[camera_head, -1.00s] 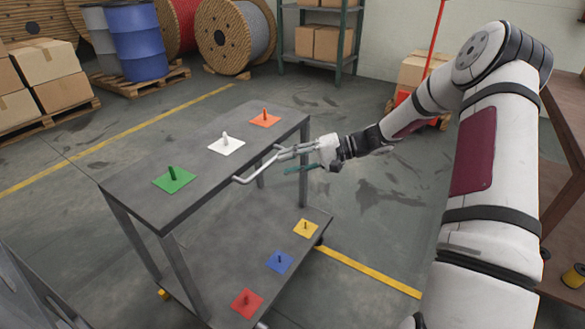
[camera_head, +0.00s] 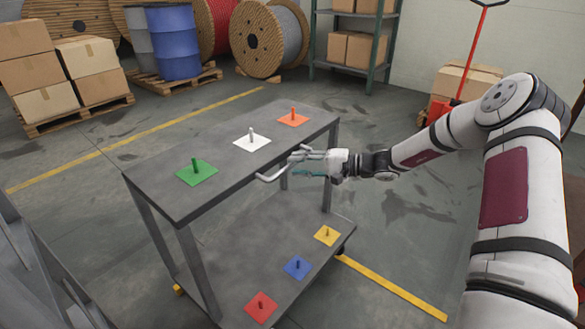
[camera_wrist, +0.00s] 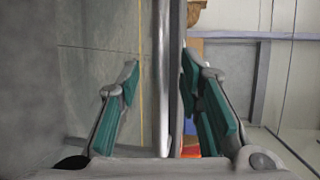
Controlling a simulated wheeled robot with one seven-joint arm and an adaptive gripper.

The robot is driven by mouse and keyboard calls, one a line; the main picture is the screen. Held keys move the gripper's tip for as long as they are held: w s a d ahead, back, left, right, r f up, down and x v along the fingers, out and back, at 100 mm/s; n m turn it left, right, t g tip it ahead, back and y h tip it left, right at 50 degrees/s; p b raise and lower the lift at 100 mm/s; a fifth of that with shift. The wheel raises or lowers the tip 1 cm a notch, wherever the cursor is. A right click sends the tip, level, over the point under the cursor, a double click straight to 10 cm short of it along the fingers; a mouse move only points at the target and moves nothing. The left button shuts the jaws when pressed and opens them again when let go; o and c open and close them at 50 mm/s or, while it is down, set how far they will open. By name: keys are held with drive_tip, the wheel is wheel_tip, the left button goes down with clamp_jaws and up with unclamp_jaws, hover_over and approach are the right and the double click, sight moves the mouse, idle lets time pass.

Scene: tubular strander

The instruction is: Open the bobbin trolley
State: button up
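The bobbin trolley (camera_head: 165,179) is a grey two-level cart on casters. Green (camera_head: 196,172), white (camera_head: 252,140) and orange (camera_head: 293,119) plates with pegs lie on its top. Red (camera_head: 261,307), blue (camera_head: 298,267) and yellow (camera_head: 327,236) plates with pegs lie on its lower shelf. A light handle bar (camera_head: 266,178) sticks out from the right side of the top. My gripper (camera_head: 308,163) is open at this handle. In the wrist view the teal-padded fingers (camera_wrist: 160,75) stand apart with an upright pale bar (camera_wrist: 163,100) between them, nearer the right finger. Contact cannot be told.
Boxes on a pallet (camera_head: 78,90), blue and grey drums (camera_head: 172,42), large cable reels (camera_head: 257,38) and a shelf rack (camera_head: 358,48) stand behind. A red hand truck (camera_head: 440,108) stands at the back right. A grey metal frame (camera_head: 35,275) is at lower left. Floor right of the trolley is clear.

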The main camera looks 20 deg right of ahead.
drive_tip(key=shift+x, duration=1.35)
drive_tip(key=shift+c, duration=0.5)
clamp_jaws()
drive_tip(key=shift+s, duration=0.1)
drive_tip(key=s+d+p, duration=0.3)
drive_tip(key=s+d, duration=0.8)
drive_tip(key=s, duration=0.4)
drive_tip(key=s+d+p, duration=0.4)
drive_tip(key=s+d, duration=0.8)
drive_tip(key=s, duration=0.4)
drive_tip(key=shift+s, duration=0.3)
